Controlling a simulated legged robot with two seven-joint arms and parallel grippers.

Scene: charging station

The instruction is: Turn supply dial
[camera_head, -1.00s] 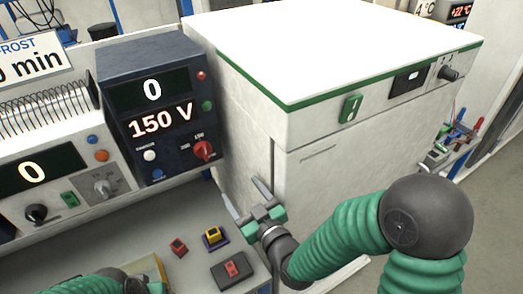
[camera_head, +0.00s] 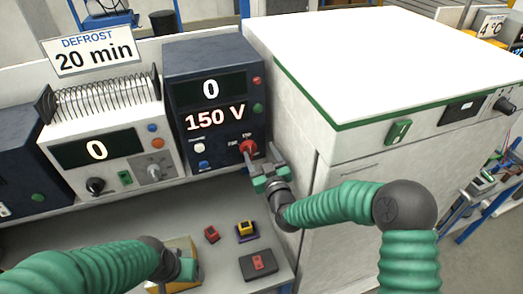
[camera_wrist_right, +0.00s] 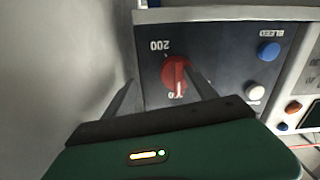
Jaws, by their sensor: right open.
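The supply dial is a red knob (camera_head: 248,147) on the front of a dark blue supply unit (camera_head: 212,62) that reads 0 and 150 V. It also shows as a red knob with a pale pointer line in the right wrist view (camera_wrist_right: 175,76). My right gripper (camera_head: 262,166) is open at the knob. In the right wrist view its two fingers (camera_wrist_right: 160,95) reach toward the panel, one on each side of the knob; contact cannot be told. My left gripper (camera_head: 185,265) is low at the front, over a yellowish box; its fingers are not clear.
A large white cabinet (camera_head: 390,70) stands close to the right of my right gripper. A unit with a coil (camera_head: 100,150) stands left of the supply. Small red (camera_head: 211,234) and yellow (camera_head: 246,229) blocks and a dark switch box (camera_head: 259,264) sit on the bench.

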